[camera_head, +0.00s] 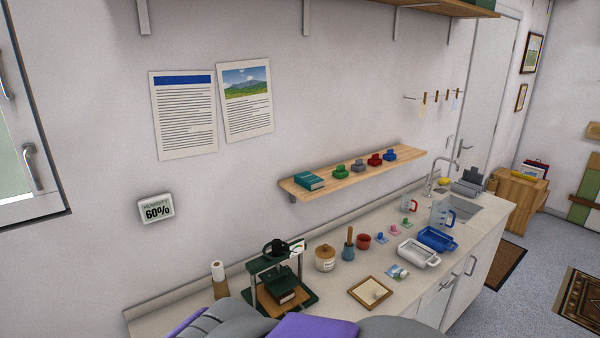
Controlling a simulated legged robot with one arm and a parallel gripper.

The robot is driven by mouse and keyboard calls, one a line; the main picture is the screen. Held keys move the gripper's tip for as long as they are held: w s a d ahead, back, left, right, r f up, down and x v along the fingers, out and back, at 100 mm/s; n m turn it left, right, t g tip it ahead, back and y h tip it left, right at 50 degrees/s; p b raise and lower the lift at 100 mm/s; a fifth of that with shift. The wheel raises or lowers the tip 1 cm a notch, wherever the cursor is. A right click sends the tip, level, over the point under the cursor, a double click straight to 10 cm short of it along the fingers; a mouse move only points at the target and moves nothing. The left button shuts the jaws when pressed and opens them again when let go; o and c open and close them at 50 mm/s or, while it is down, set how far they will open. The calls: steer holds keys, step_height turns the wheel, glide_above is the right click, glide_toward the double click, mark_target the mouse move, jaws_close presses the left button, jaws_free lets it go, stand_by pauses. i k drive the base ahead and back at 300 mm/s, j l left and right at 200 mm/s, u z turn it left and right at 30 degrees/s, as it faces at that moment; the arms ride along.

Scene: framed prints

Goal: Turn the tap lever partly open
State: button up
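The tap (429,184) is a thin silver gooseneck at the far end of the counter. It stands upright at the left side of the sink (462,209). Its lever is too small at this distance to make out, so I cannot tell its angle. My gripper is not in view. Grey and purple parts of my own body show along the bottom edge, far from the tap.
The pale counter (190,308) runs along the wall towards the sink. A dark green press (280,285), a blue tray (437,238), a white tray (417,253) and a clear jug (440,213) stand on it. A wooden shelf (325,187) hangs above. Grey floor (540,245) is open at right.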

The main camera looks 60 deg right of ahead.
mark_target(425, 189)
steer(key=z, duration=2.75)
steer(key=i+l+u, duration=0.2)
steer(key=u, duration=0.25)
steer(key=i+l+u, duration=0.1)
steer(key=l+u, duration=0.15)
steer(key=u, duration=0.2)
steer(key=i+l+u, duration=0.1)
steer(key=l, duration=0.35)
steer(key=i+l+u, duration=0.1)
steer(key=l, duration=0.4)
steer(key=i+l+u, duration=0.15)
steer(key=l, duration=0.35)
steer(key=i+l+u, duration=0.1)
steer(key=l, duration=0.4)
steer(key=i+l+u, duration=0.1)
steer(key=l, duration=0.45)
steer(key=i+l, duration=0.1)
steer(key=l, duration=0.55)
steer(key=i+l, duration=0.1)
steer(key=l, duration=0.55)
steer(key=i+l, duration=0.1)
steer(key=l, duration=0.55)
steer(key=i+l, duration=0.1)
steer(key=l, duration=0.5)
